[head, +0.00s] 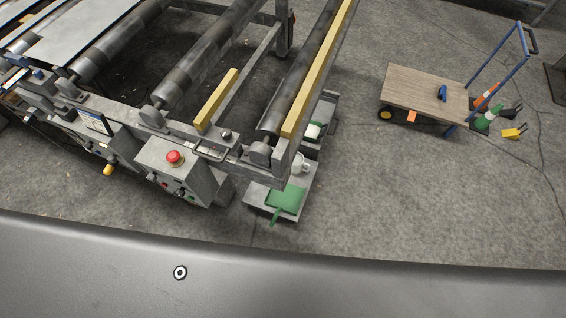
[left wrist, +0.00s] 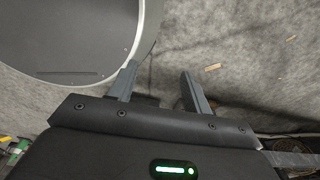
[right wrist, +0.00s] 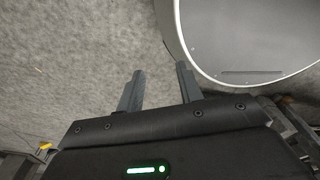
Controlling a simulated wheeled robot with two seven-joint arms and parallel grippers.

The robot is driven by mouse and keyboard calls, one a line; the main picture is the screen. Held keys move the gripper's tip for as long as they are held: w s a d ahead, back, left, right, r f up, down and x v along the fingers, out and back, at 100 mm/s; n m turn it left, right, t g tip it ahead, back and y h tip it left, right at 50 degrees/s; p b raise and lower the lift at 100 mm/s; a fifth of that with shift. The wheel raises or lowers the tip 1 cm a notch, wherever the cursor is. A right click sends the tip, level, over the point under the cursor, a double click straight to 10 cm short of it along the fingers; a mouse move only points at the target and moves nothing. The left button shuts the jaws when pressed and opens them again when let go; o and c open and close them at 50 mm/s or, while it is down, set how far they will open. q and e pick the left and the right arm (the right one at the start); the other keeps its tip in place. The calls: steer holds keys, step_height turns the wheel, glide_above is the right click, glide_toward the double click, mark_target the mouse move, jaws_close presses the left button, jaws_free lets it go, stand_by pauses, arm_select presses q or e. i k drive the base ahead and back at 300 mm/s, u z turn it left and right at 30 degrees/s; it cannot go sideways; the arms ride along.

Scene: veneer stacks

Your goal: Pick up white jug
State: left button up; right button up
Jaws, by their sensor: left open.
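A white jug (head: 299,163) stands on a low grey stand (head: 258,197) beside the end of the roller machine, in the head view. The machine's end partly covers the stand. Neither gripper shows in the head view. My left gripper (left wrist: 159,70) is open and empty in the left wrist view, with bare floor beyond its fingers. My right gripper (right wrist: 160,68) is open and empty in the right wrist view, also above the floor. The jug shows in neither wrist view.
A green dustpan (head: 286,199) lies on the stand in front of the jug. The roller machine with a control box (head: 178,170) fills the left. A wooden-topped trolley (head: 425,92) stands at the right. The floor right of the stand is clear.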

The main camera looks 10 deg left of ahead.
mark_target(296, 167)
steer(key=k, duration=0.5)
steer(key=z, duration=1.25)
steer(key=i, duration=4.15)
steer(key=u, duration=3.1)
